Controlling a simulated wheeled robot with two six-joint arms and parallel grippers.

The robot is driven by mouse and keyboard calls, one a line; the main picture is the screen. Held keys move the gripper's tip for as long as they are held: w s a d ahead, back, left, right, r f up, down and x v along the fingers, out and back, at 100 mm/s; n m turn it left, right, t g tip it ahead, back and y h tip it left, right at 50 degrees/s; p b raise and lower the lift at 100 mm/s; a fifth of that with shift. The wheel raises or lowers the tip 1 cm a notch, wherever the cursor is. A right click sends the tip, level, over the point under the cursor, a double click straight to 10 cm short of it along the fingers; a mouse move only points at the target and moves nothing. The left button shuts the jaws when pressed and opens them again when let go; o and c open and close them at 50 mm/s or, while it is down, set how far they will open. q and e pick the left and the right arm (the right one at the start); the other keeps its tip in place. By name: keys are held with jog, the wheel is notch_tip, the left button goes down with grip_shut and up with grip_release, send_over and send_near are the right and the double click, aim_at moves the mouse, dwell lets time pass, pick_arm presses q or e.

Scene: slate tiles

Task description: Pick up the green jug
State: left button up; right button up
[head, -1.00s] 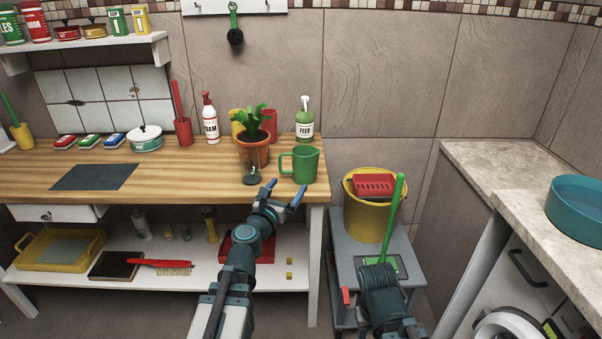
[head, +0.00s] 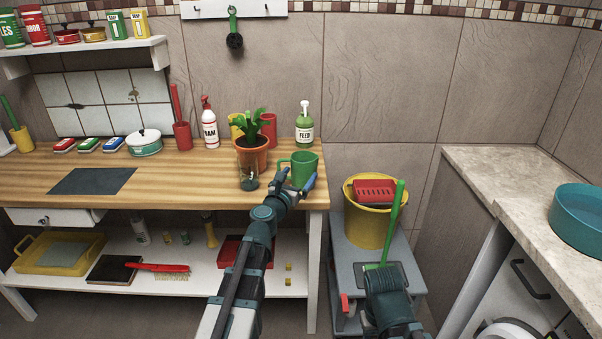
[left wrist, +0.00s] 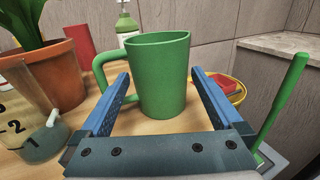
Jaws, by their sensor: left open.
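The green jug (head: 304,166) stands upright near the right front edge of the wooden bench, its handle toward the left. In the left wrist view the green jug (left wrist: 163,80) rises between and just beyond my left fingers. My left gripper (head: 294,180) is open at the near side of the jug, one finger on each side. In the left wrist view the left finger of my left gripper (left wrist: 160,100) is close to the handle; contact cannot be told. My right arm reaches low over the grey stand; its fingers are hidden.
A potted plant (head: 251,155) and a clear measuring cup (head: 249,180) stand close left of the jug. A feed bottle (head: 304,131) is behind it. A yellow bucket (head: 368,225) and an upright green handle (head: 395,215) are at the right. The bench's left-middle is mostly clear.

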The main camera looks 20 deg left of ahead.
aim_at(299, 173)
pick_arm(q)
jog(key=w, duration=0.4)
jog(key=shift+d, duration=0.15)
jog(key=shift+s+r, duration=0.1)
jog(key=shift+c, duration=0.4)
jog(key=c, duration=1.4)
pick_arm(e)
jog(key=shift+w+d+r, duration=0.1)
jog(key=shift+w+d, duration=0.05)
jog(key=shift+w, duration=0.2)
pick_arm(q)
jog(key=shift+r, duration=0.1)
pick_arm(e)
jog(key=shift+r, duration=0.15)
